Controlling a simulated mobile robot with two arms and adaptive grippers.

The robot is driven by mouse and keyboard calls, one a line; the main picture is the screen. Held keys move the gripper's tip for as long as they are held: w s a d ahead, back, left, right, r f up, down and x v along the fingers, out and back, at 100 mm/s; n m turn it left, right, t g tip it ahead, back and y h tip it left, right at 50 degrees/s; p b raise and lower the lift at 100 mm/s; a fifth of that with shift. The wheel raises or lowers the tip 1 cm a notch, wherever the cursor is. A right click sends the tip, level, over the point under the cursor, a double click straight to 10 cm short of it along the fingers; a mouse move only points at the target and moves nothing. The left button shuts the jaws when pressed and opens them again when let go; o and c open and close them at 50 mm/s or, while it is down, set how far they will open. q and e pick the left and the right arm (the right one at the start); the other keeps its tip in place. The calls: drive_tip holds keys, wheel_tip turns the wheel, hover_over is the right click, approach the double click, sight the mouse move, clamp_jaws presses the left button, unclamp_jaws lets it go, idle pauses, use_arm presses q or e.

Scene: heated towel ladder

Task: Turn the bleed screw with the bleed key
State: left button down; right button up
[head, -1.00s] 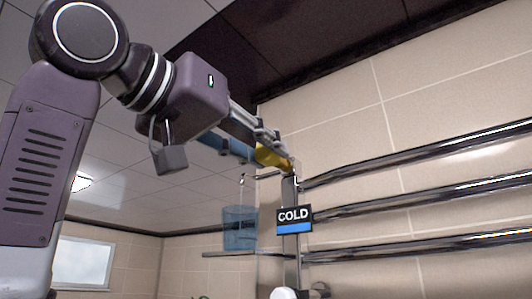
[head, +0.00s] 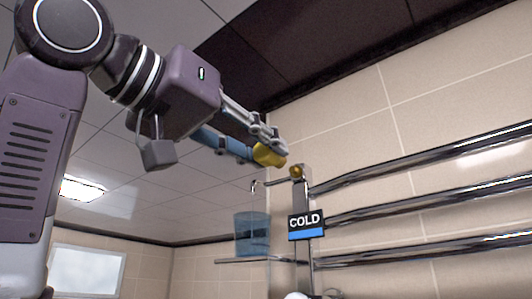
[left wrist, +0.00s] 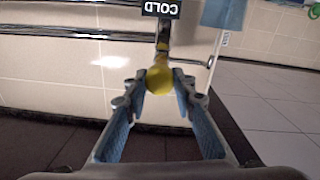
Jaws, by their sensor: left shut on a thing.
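My left gripper (head: 264,148) is shut on the yellow bleed key (head: 269,156), up near the ceiling. The small brass bleed screw (head: 296,171) sits at the top of the towel ladder's upright post (head: 302,199). In the head view the key is up and left of the screw, with a visible gap between them. In the left wrist view the yellow key (left wrist: 158,82) is between the fingertips of the gripper (left wrist: 158,94) and covers part of the post behind it. The screw cannot be made out clearly there. My right gripper is not in view.
A black and blue COLD sign (head: 307,226) hangs on the post below the screw. Chrome rungs (head: 420,203) run right along the tiled wall (head: 340,120).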

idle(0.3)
use_arm(q)
drive_tip(key=s+a+r, duration=0.2)
drive_tip(key=s, duration=0.1)
drive_tip(key=shift+s+a+p, duration=0.15)
drive_tip(key=shift+a+p, duration=0.05)
drive_tip(key=shift+p, duration=0.2)
